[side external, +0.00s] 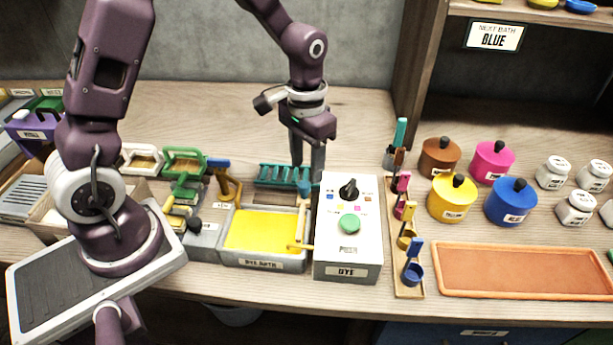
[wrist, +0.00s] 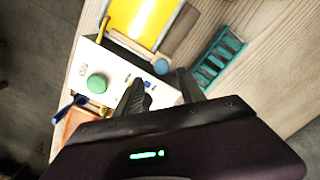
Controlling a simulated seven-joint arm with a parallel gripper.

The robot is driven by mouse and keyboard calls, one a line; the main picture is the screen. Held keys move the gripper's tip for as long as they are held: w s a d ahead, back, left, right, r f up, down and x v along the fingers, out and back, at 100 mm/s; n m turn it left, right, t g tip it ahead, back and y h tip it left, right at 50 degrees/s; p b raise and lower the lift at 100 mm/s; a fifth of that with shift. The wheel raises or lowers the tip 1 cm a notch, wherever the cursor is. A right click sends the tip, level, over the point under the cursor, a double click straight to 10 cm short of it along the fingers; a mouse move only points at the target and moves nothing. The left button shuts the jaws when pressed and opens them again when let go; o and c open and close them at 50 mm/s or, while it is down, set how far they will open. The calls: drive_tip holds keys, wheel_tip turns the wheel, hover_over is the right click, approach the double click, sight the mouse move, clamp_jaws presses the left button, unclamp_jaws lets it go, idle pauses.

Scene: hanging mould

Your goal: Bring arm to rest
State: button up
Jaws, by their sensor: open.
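My gripper (side external: 308,172) points down behind the white dye control box (side external: 345,250), near the teal rack (side external: 278,176). In the wrist view my gripper (wrist: 160,80) shows two dark fingers spread apart with nothing held between them. The teal rack (wrist: 218,60) lies to the right of the fingers there, and the control box (wrist: 112,72) lies to their left. The box has a black knob and a green button. Whether the fingertips touch anything is hard to tell.
A yellow-filled dye bath (side external: 262,231) stands left of the box. A spoon rack (side external: 408,270), lidded pots (side external: 453,198), white jars (side external: 576,208) and an orange tray (side external: 525,272) stand to the right. Colored moulds (side external: 184,162) are at left. The back tabletop (side external: 220,105) has free room.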

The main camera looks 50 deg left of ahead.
wheel_tip(320, 180, up, 2)
drive_tip(key=s+d+r+t, duration=0.1)
drive_tip(key=s+r+t, duration=0.2)
drive_tip(key=s+r, duration=0.85)
drive_tip(key=s+r+t, duration=0.2)
drive_tip(key=s+r, duration=0.2)
drive_tip(key=s, duration=0.5)
drive_tip(key=shift+d+r+t, duration=0.2)
drive_tip(key=shift+d+t, duration=0.1)
